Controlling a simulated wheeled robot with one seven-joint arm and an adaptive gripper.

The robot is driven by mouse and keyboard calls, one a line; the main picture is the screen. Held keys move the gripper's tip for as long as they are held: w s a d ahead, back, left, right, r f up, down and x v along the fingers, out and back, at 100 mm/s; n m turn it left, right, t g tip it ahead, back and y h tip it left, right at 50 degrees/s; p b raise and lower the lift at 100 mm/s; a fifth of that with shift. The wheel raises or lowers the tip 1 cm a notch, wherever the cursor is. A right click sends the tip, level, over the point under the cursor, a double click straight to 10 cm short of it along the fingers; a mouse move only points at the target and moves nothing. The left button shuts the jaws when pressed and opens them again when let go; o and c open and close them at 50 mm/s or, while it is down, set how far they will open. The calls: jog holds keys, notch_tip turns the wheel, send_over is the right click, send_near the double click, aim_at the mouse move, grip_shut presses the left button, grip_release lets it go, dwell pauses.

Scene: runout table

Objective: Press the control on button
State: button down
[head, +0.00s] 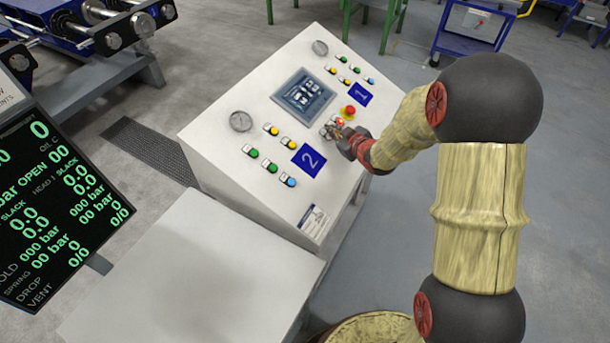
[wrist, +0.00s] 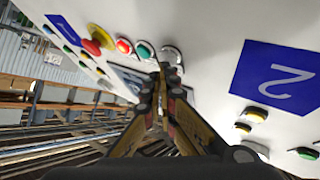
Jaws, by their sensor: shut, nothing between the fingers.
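The sloping control panel (head: 225,92) carries a short row of controls near its right edge. In the wrist view this row has a red button (wrist: 124,46), a green button (wrist: 145,50) and a silver round control (wrist: 172,54). I cannot read which one is marked control on. My gripper (wrist: 168,72) is shut and empty, its tips just below the silver control and right of the green button. I cannot tell whether they touch the panel. In the head view my gripper (head: 335,131) covers part of the row; a lit red button (head: 341,122) shows above it.
A red mushroom button on a yellow base (head: 348,112) sits close above the row. A screen (head: 303,94), two gauges and groups of coloured buttons fill the panel beside blue plates 1 (head: 361,93) and 2 (head: 308,159). A grey table (head: 195,265) stands in front.

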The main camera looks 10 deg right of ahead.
jog(key=shift+a+f, duration=0.1)
jog(key=shift+f, duration=0.15)
jog(key=shift+r, duration=0.1)
dwell(0.4)
jog(key=shift+s+d+r+p, duration=0.2)
jog(key=shift+d+r+p, duration=0.2)
jog(key=shift+r, duration=0.3)
notch_tip(320, 180, up, 6)
jog(key=s+d+p, duration=0.1)
jog(key=d+p, duration=0.1)
jog(key=p, duration=0.2)
jog(key=shift+s+f+p, duration=0.25)
jog(key=shift+p, duration=0.1)
dwell(0.8)
